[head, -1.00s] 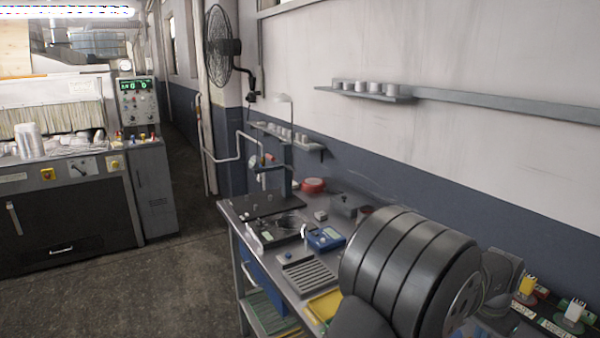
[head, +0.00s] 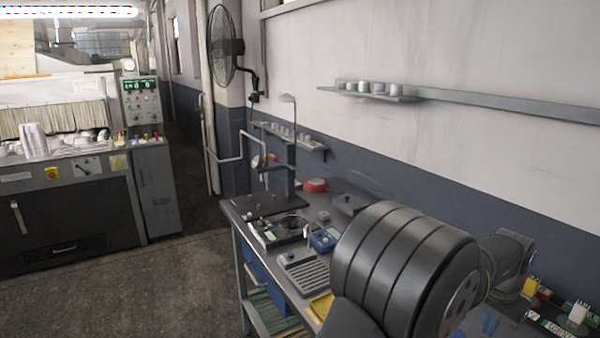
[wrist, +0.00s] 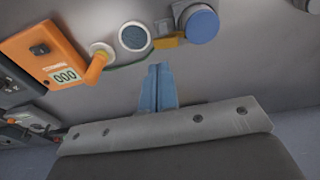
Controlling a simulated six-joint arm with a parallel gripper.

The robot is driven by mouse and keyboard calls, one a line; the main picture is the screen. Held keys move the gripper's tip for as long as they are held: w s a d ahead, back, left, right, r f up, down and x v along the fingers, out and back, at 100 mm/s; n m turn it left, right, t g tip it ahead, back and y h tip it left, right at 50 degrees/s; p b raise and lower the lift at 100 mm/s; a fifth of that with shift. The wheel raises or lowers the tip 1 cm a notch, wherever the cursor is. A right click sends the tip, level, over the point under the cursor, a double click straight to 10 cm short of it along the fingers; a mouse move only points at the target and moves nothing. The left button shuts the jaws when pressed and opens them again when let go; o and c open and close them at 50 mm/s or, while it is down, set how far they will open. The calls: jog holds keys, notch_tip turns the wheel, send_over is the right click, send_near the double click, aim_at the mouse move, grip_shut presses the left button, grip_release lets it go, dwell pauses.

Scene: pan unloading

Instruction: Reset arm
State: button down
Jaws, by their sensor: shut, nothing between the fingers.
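My gripper (wrist: 158,66) shows in the wrist view with its two blue fingers together and nothing between them. The fingertips point at a grey surface and stay apart from the devices beyond them. In the head view my dark grey arm (head: 405,270) fills the lower right, over the workbench (head: 236,212), and hides part of the bench top. I cannot make out the gripper clearly in the head view.
The wrist view shows an orange box (wrist: 45,52) with a display, a round dark disc (wrist: 134,37) and a blue round cap (wrist: 200,25). In the head view a blue device (head: 323,239) and a ribbed tray (head: 302,276) sit on the bench. A wall shelf (head: 370,95) holds several cups.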

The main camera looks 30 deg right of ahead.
notch_tip(320, 180, down, 4)
jog(key=w+a+r+n+g, duration=0.2)
jog(key=w+r+n, duration=0.2)
jog(key=r+n, duration=0.5)
jog(key=shift+a+r+n, duration=0.2)
jog(key=shift+a+n, duration=0.2)
jog(key=shift+n, duration=0.4)
